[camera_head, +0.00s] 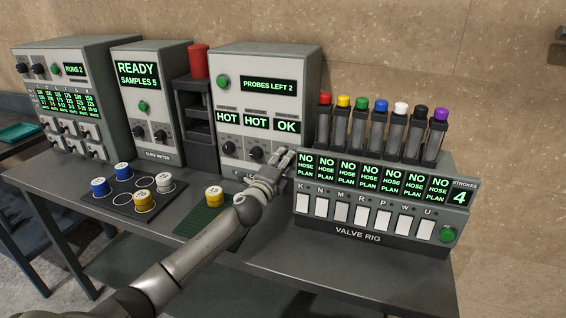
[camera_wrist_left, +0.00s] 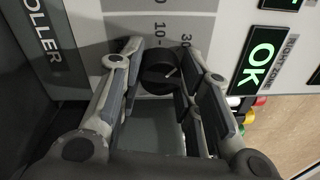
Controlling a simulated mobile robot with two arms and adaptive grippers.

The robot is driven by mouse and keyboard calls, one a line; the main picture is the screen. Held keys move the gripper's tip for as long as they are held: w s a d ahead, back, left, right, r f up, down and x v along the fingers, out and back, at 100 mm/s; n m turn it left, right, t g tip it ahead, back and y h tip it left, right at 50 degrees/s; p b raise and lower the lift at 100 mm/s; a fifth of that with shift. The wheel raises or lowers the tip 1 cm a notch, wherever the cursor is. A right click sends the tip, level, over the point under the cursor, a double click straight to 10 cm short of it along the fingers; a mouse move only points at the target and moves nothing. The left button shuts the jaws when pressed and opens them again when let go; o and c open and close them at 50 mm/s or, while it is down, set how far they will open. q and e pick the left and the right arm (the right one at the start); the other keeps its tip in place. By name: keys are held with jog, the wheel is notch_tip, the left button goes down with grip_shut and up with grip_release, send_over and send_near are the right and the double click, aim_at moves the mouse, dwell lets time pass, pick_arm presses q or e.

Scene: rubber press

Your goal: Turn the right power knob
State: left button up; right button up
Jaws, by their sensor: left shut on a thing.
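The controller box (camera_head: 232,70) stands at the back middle, with displays reading HOT, HOT and OK. Two dark knobs show under the HOT displays, the left knob (camera_head: 229,147) and the middle knob (camera_head: 256,153). My left gripper (camera_head: 284,160) is at the lower right of this box and hides the place under the OK display (camera_head: 287,126). In the left wrist view its fingers (camera_wrist_left: 160,80) are closed around a round black knob (camera_wrist_left: 158,72) with a pale mark, beside the OK display labelled right zone (camera_wrist_left: 262,60). My right gripper is not in view.
The valve rig (camera_head: 380,205) stands close to the right of my left gripper, with coloured-cap vials on top. The ready-sign meter (camera_head: 145,95) is farther left. The table's front right is clear.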

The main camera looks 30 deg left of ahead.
pick_arm(q)
jog(key=o, duration=1.1)
jog(key=shift+a, duration=0.1)
jog(key=shift+c, duration=0.2)
jog(key=shift+s, duration=0.1)
jog(key=v, duration=1.1)
jog(key=shift+s, duration=0.4)
